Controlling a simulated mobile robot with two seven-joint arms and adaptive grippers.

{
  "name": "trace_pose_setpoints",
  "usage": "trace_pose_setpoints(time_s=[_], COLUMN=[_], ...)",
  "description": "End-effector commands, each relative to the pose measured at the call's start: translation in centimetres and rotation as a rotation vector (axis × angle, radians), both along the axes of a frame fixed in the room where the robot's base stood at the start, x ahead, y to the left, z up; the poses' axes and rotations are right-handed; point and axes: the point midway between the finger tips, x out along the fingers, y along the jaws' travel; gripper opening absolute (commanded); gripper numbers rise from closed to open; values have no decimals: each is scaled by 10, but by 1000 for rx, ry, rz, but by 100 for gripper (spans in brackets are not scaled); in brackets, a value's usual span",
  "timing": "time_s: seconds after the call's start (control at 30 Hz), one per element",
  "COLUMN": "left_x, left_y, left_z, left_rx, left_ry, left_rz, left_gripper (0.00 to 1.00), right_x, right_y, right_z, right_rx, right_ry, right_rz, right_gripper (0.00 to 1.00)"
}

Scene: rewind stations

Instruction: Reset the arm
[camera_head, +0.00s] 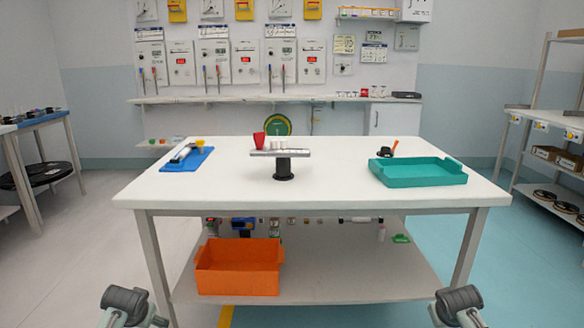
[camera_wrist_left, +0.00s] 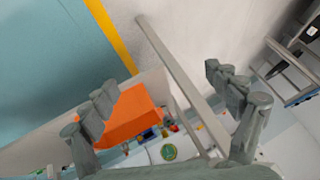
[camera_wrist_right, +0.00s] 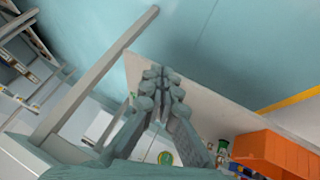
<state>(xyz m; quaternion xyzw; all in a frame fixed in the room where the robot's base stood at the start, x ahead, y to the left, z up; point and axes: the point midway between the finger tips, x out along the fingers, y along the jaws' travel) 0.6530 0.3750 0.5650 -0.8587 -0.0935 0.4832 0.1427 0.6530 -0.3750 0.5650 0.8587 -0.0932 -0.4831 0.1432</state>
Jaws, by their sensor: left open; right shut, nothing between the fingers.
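My left gripper (camera_wrist_left: 160,85) shows in the left wrist view with its fingers spread wide and nothing between them. My right gripper (camera_wrist_right: 163,76) shows in the right wrist view with its fingertips together, empty. In the head view, grey parts of my left arm (camera_head: 125,304) and right arm (camera_head: 457,304) show at the bottom corners, in front of the white table (camera_head: 330,185); the fingers are not clear there. Both grippers are apart from the table and everything on it.
An orange bin (camera_head: 238,267) sits on the lower shelf. Floor on both sides is clear.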

Motion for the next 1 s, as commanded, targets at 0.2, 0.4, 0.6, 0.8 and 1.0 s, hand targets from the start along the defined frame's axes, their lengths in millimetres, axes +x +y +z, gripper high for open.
trace_pose_setpoints(time_s=[0.2,0.4,0.6,0.8,1.0], left_x=[-113,-238,-312,-326,-325], left_y=[-46,-84,-102,-106,-106], left_z=[-79,-120,-128,-128,-128], left_rx=[-57,-122,-161,-167,-167], left_ry=[114,219,280,291,292], left_rz=[-46,-66,-65,-64,-64], left_gripper=[88,88,88,88,88], right_x=[-113,-238,-312,-326,-325], right_y=[46,84,102,106,105], right_z=[-79,-120,-128,-128,-128], right_rx=[57,122,161,168,168], right_ry=[114,219,279,291,292], right_rz=[45,65,64,63,63], right_gripper=[0,0,0,0,0])
